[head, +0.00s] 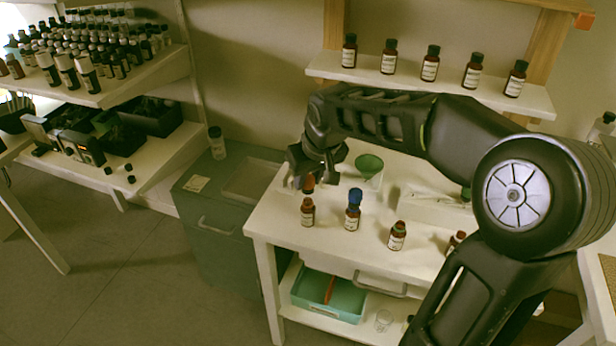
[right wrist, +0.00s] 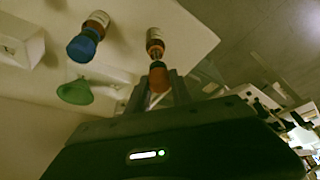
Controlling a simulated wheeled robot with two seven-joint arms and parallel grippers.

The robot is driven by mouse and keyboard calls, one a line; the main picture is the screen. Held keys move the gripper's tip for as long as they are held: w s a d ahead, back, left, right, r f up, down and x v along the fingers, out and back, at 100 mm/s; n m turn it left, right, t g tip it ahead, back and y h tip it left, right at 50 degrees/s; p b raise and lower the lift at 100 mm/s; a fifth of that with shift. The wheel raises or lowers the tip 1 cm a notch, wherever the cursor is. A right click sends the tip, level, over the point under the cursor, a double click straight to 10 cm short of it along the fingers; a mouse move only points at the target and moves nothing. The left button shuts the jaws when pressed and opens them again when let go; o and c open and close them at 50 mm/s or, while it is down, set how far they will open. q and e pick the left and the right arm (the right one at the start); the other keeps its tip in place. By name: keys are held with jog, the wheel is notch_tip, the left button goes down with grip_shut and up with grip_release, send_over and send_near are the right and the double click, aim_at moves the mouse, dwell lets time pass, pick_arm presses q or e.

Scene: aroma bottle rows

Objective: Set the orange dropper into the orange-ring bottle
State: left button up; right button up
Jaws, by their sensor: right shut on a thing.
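My right gripper (head: 303,182) is shut on the orange dropper (head: 308,184), held by its bulb. The bulb also shows between the fingers in the right wrist view (right wrist: 158,77). Directly below it a brown bottle with a white label (head: 307,213) stands upright on the white table; it also shows in the right wrist view (right wrist: 155,42). An orange tint shows at its neck, but the ring is too small to make out clearly. A small gap shows between bulb and bottle; whether the glass tip is inside the neck I cannot tell. My left gripper is out of view.
A bottle with a blue dropper top (head: 353,212) stands close to the right. Another brown bottle (head: 397,237) stands nearer the front edge. A green cone-shaped cup (head: 369,165) is behind. A wall shelf (head: 400,80) holds several bottles. The table's left edge is close to the gripper.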

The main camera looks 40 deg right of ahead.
jog(key=shift+f, duration=0.15)
dwell(0.3)
jog(key=shift+f+b, duration=1.2)
jog(key=shift+f, duration=0.1)
jog(key=o, duration=0.8)
jog(key=shift+c, duration=0.2)
jog(key=shift+r, duration=0.2)
jog(key=shift+r+p, duration=2.6)
jog(key=shift+r, duration=0.8)
